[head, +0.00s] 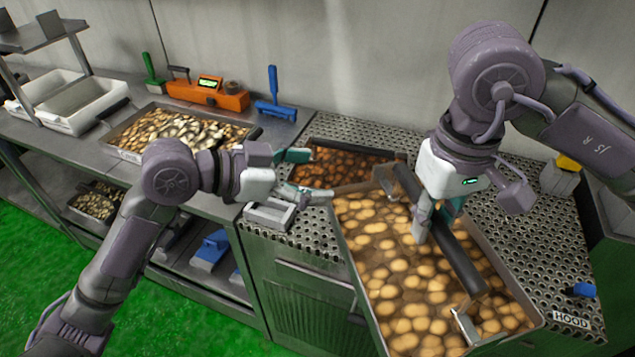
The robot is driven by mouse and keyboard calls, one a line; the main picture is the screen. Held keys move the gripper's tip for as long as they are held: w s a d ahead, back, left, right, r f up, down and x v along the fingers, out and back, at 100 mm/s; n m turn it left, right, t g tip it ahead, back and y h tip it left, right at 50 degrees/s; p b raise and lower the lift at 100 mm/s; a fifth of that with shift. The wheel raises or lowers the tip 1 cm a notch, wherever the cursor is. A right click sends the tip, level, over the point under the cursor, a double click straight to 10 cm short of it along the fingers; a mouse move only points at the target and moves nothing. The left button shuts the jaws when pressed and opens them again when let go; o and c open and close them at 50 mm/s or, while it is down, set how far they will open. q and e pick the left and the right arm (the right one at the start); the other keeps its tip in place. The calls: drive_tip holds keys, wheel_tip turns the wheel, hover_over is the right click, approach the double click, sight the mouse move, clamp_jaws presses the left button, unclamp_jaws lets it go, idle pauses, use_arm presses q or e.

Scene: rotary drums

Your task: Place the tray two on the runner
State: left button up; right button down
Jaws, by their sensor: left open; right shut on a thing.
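A large metal tray (362,285) full of round yellow-brown pieces is at the centre right, set at an angle with its near end toward me. A dark bar (458,258) runs lengthwise over it. My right gripper (436,222) points down and is shut on this bar; its fingertips are partly hidden. My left gripper (318,174) is open and empty, left of the tray's far end. Another tray (398,156) with darker brown pieces lies behind, partly hidden. No label shows which is tray two, and I cannot single out the runner.
Perforated metal surface (555,245) lies right of the tray, with a HOOD label (571,320) and a blue object (580,290). On the left counter are a tray of pale pieces (125,152), an orange device (207,95), a blue scraper (275,100) and white bins (85,105).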

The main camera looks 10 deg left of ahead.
sight(378, 203)
drive_tip(key=shift+r, duration=0.1)
use_arm(q)
drive_tip(key=shift+g, duration=0.7)
drive_tip(key=x, duration=0.4)
drive_tip(key=s+d+x, duration=0.1)
drive_tip(key=x, duration=0.3)
drive_tip(key=s+x, duration=0.1)
drive_tip(key=x, duration=0.3)
drive_tip(key=shift+d+r, duration=0.2)
drive_tip(key=shift+c, duration=0.2)
drive_tip(key=shift+a, duration=0.15)
clamp_jaws()
drive_tip(key=shift+w+r, duration=0.1)
drive_tip(key=shift+r, duration=0.05)
use_arm(e)
drive_tip(key=c, duration=1.2)
unclamp_jaws()
drive_tip(key=shift+s, duration=0.1)
drive_tip(key=shift+o, duration=1.4)
